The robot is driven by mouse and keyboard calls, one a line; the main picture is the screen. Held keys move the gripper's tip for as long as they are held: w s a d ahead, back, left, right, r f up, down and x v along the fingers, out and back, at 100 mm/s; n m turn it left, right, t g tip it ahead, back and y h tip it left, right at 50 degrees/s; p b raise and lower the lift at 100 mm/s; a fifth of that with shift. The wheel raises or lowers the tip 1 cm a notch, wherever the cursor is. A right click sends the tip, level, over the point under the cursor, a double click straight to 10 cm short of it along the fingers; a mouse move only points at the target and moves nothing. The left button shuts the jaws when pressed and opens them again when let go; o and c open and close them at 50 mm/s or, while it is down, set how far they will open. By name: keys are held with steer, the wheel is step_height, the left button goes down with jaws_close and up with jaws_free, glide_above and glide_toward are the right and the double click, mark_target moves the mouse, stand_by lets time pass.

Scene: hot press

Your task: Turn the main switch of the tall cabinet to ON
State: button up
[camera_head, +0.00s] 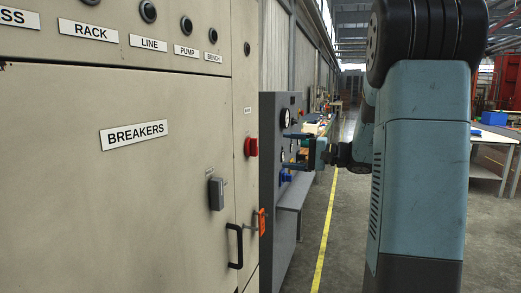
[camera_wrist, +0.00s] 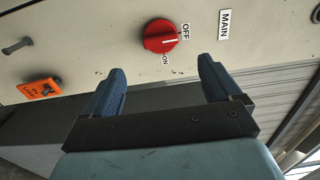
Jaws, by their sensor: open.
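The main switch is a red round knob (camera_wrist: 160,36) on the beige cabinet face, beside a MAIN label (camera_wrist: 225,25). Its white mark points to the OFF label (camera_wrist: 186,31); the ON label (camera_wrist: 165,60) is on the side nearer my gripper. In the head view the red knob (camera_head: 251,147) sits on the narrow right-hand panel of the tall cabinet (camera_head: 100,200). My gripper (camera_wrist: 162,70) is open and empty, its two blue fingers pointing at the panel with the knob beyond and between them. In the head view my gripper (camera_head: 292,151) is apart from the knob, to its right.
An orange tag (camera_head: 262,222) hangs below the knob; it also shows in the wrist view (camera_wrist: 40,90). A black handle (camera_head: 235,246) and a grey latch (camera_head: 216,193) stick out from the BREAKERS door. A grey gauge panel (camera_head: 283,200) stands behind my gripper.

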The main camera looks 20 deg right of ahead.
mark_target(257, 148)
steer(key=x, duration=1.1)
